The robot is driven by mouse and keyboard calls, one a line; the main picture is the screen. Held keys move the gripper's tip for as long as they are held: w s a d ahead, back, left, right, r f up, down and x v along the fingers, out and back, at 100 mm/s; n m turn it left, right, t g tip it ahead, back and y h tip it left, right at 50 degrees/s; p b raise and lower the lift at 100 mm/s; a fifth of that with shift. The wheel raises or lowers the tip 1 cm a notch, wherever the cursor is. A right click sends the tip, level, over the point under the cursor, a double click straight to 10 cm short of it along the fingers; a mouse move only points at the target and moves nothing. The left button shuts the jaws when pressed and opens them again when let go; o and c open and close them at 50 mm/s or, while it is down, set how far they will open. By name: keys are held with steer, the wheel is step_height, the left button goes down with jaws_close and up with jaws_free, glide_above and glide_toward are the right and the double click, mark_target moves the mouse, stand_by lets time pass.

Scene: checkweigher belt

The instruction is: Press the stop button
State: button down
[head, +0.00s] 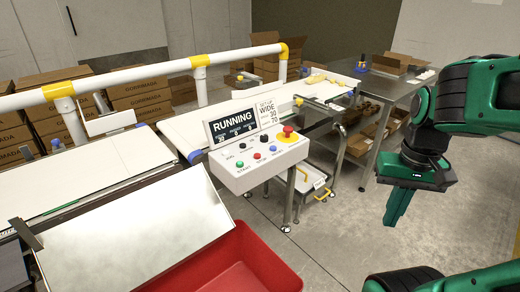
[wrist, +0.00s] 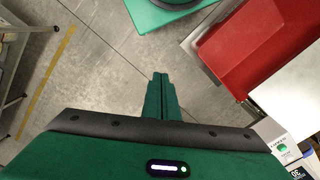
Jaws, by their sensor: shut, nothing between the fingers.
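The control box (head: 240,180) is a pale sloped panel below a display reading RUNNING (head: 232,126). A small red button (head: 257,156) sits in its front row, between a green button (head: 240,164) and a blue button (head: 272,148); the lettering beneath is too small to read surely. A larger red mushroom button (head: 287,131) on a yellow base is at the panel's right end. My gripper (head: 391,224) is shut and empty, pointing down, well right of the box and apart from it. Its closed fingers (wrist: 160,76) show over bare floor in the wrist view.
A red bin (head: 240,262) stands in front of the box, beside a slanted shiny metal plate (head: 140,245). White conveyor belts (head: 85,180) and a white rail with yellow joints (head: 130,78) run behind. A steel table (head: 385,88) is at the back right. Floor between is clear.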

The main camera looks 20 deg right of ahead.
steer(key=w+a+r+n+t+y, duration=0.1)
steer(key=w+a, duration=0.4)
steer(key=w, duration=0.6)
steer(key=w+a+r+n+t+y, duration=0.1)
steer(key=w+a+r+n+t, duration=0.2)
steer(key=w, duration=0.9)
steer(key=w+a+r+n+t+y, duration=0.1)
steer(key=w+a+r+n+t, duration=0.2)
steer(key=w+a+n, duration=0.3)
steer(key=w+a, duration=0.1)
steer(key=w, duration=0.4)
steer(key=shift+w+n+t, duration=0.3)
steer(key=shift+w, duration=0.05)
